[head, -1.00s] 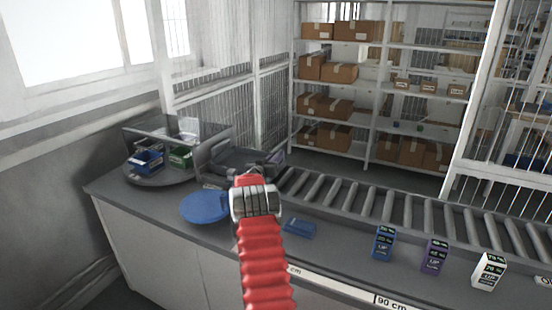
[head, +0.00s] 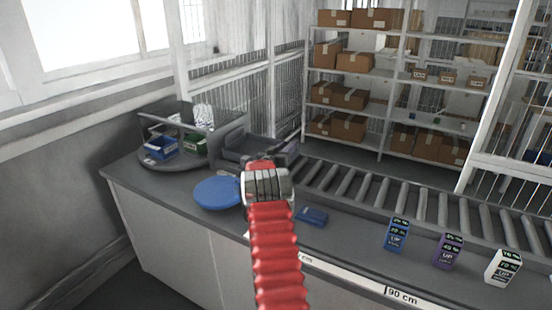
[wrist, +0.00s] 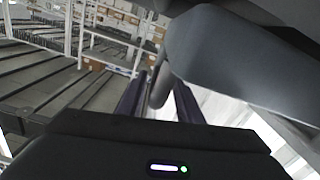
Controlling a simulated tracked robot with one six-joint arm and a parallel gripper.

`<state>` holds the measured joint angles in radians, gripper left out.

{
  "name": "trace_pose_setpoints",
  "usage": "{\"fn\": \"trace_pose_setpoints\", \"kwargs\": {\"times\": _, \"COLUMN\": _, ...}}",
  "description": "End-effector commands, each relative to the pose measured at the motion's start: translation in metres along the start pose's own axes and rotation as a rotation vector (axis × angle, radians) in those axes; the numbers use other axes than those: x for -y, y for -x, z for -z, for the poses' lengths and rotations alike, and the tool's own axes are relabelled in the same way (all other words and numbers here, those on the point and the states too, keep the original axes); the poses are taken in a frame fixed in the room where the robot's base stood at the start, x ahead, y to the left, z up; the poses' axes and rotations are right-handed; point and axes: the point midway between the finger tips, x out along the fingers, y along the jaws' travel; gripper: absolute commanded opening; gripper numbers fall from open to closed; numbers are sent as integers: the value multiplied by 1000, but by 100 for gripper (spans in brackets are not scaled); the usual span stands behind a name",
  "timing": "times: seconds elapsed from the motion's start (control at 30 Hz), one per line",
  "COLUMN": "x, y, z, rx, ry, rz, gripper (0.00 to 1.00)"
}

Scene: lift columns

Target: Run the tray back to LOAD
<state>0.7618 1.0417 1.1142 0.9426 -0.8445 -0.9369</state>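A dark grey tray-like piece (head: 238,153) sits at the left end of the roller conveyor in the head view; I take it for the tray, partly hidden by my arm. My gripper (head: 288,152) is just right of it, above the conveyor's left end, mostly hidden behind my red arm. In the wrist view, the gripper's two dark purple fingers (wrist: 160,97) stand apart. A large smooth grey form (wrist: 225,55) crosses above them, its tip reaching between the fingers, with a light gap beside the right one. I cannot tell whether they touch. No LOAD marking is readable.
The roller conveyor (head: 375,190) runs right along the counter. In front are a blue disc (head: 217,192), a flat blue piece (head: 312,217), and blue (head: 396,234), purple (head: 447,251) and white (head: 503,267) label blocks. A clear-walled turntable with bins (head: 172,160) stands left.

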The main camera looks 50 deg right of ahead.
Motion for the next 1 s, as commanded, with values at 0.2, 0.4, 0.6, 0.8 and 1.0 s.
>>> {"fn": "trace_pose_setpoints", "kwargs": {"times": 0.2, "x": 1, "y": 24, "z": 0, "rx": 0, "ry": 1, "rz": 2, "gripper": 32}}
{"fn": "trace_pose_setpoints", "kwargs": {"times": 0.4, "x": 2, "y": 48, "z": 0, "rx": 0, "ry": 1, "rz": 3, "gripper": 32}}
{"fn": "trace_pose_setpoints", "kwargs": {"times": 0.6, "x": 2, "y": 75, "z": 0, "rx": 0, "ry": 2, "rz": 4, "gripper": 32}}
{"fn": "trace_pose_setpoints", "kwargs": {"times": 0.8, "x": 2, "y": 103, "z": 0, "rx": 0, "ry": 1, "rz": 4, "gripper": 32}}
{"fn": "trace_pose_setpoints", "kwargs": {"times": 1.0, "x": 3, "y": 121, "z": -1, "rx": 0, "ry": 1, "rz": 3, "gripper": 32}}
